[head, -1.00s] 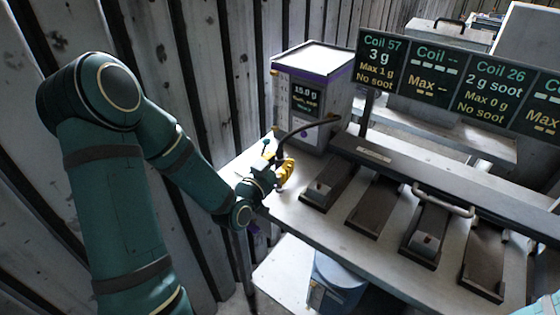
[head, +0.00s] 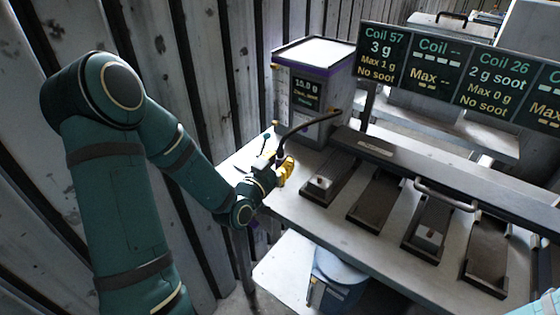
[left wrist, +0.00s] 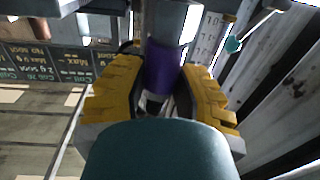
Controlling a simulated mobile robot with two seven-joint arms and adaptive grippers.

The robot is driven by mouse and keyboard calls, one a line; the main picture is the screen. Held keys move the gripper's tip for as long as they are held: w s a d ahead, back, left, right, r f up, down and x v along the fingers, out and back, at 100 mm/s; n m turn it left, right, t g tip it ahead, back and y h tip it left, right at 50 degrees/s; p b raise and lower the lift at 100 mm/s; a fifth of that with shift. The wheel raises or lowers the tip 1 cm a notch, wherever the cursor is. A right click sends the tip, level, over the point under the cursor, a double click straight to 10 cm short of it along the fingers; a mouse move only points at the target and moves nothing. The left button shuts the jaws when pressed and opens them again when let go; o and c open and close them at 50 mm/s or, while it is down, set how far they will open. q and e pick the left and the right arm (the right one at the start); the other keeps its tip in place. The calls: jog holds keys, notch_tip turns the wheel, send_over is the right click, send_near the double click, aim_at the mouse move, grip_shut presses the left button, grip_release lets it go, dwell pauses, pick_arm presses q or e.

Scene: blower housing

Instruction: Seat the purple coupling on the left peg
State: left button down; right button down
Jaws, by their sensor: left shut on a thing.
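The purple coupling (left wrist: 161,76) is a short purple cylinder between the yellow fingers of my left gripper (left wrist: 158,84) in the left wrist view. The gripper is shut on it. A grey cylinder (left wrist: 172,22) stands in line just beyond the coupling; I cannot tell whether they touch. In the head view my left gripper (head: 286,171) is at the bench's left end, in front of the box with the purple stripe. A dark curved hose (head: 308,123) runs from near the gripper up to the right. I cannot make out the left peg. My right gripper is out of view.
The white-topped box (head: 318,55) with a 15.0 g display stands behind my gripper. Several dark trays (head: 375,205) line the bench (head: 350,236) to the right. Display boards (head: 380,58) hang above. A wooden plank wall (head: 200,60) is close on the left.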

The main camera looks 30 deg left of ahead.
pick_arm(q)
jog(key=shift+s+f, duration=0.15)
jog(key=shift+f, duration=0.25)
jog(key=shift+s+f+b, duration=0.2)
jog(key=shift+f+b, duration=0.15)
jog(key=c, duration=0.7)
grip_release()
jog(key=shift+f, duration=0.1)
jog(key=shift+w, duration=0.25)
notch_tip(320, 180, up, 12)
jog(key=shift+s+f, duration=0.15)
jog(key=shift+f, duration=0.05)
